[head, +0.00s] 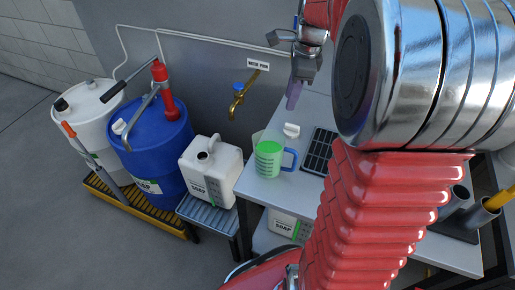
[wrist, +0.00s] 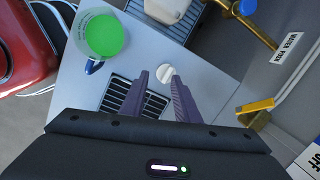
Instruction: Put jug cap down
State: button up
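The white jug cap (head: 291,130) lies on the grey worktop near its back edge, beside the measuring jug. In the wrist view the cap (wrist: 166,74) is round and ridged, near the fingertips and between their lines. My gripper (head: 293,103) points down above the cap, with a gap showing in the head view. In the wrist view its two purple fingers (wrist: 160,80) stand apart with nothing clamped between them. The white soap jug (head: 211,173) stands upright on the low stand to the left, its neck open.
A clear measuring jug with green contents (head: 269,158) stands close to the cap. A black grille (head: 319,151) lies to its right. A brass tap (head: 240,97) projects from the wall behind. Blue (head: 155,150) and white (head: 92,125) drums stand at left.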

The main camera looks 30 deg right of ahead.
jog(key=s+a+r+n+t, duration=0.2)
jog(key=s+a+n+t, duration=0.2)
jog(key=s+a+n, duration=1.3)
jog(key=a+n, duration=0.3)
jog(key=n, duration=0.3)
jog(key=shift+s+a+r+n+h, duration=0.15)
jog(key=shift+s+a+n+h, duration=0.05)
jog(key=shift+s+n+h, duration=0.1)
